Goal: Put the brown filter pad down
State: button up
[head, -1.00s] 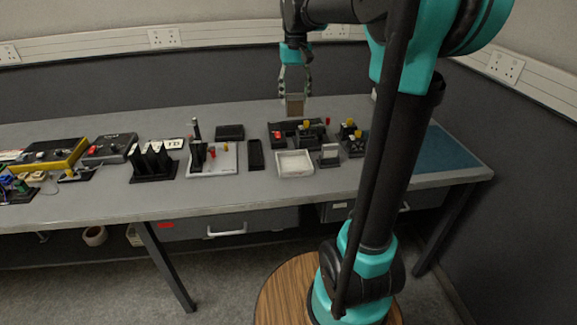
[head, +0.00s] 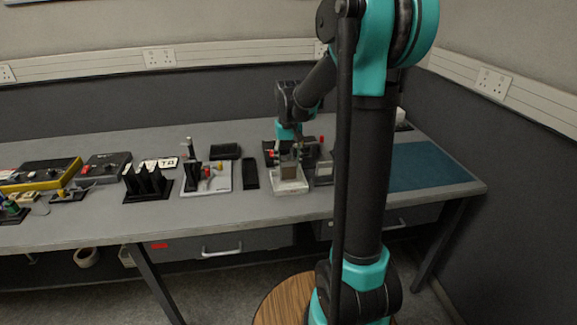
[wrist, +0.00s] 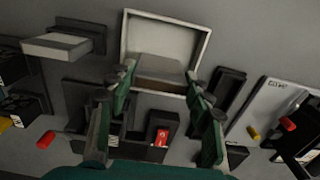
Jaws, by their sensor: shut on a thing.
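The brown filter pad (wrist: 160,72) is between the two fingers of my gripper (wrist: 160,80) in the wrist view, with a grey face and a brown lower edge. My gripper is shut on it. The white-rimmed tray (wrist: 203,45) lies just beyond, and the pad overlaps its near part in this view. In the head view my gripper (head: 288,158) is low over the tray (head: 291,189), pointing down. The pad (head: 289,171) is small there and partly hidden by the fingers. I cannot tell whether it touches the tray floor.
A black slotted block (head: 148,184) and a white board with black parts (head: 216,180) stand to the left. A narrow black tray (head: 250,174) lies beside the white tray. A small stand with a pale plate (head: 324,172) is close on the right. A blue mat (head: 425,166) is clear.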

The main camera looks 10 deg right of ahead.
aim_at(289, 161)
jog(key=shift+f, duration=0.75)
jog(key=shift+f, duration=0.35)
jog(key=o, duration=1)
jog(key=shift+o, duration=0.2)
jog(key=shift+r, duration=0.15)
notch_tip(289, 161, up, 12)
jog(key=shift+r, duration=0.1)
jog(key=s+d+f+t, duration=0.2)
jog(key=s+f, duration=0.6)
jog(key=s, duration=0.3)
jog(key=s+d+f+t, duration=0.2)
jog(key=s+f, duration=0.7)
jog(key=s, duration=0.2)
jog(key=shift+f, duration=0.3)
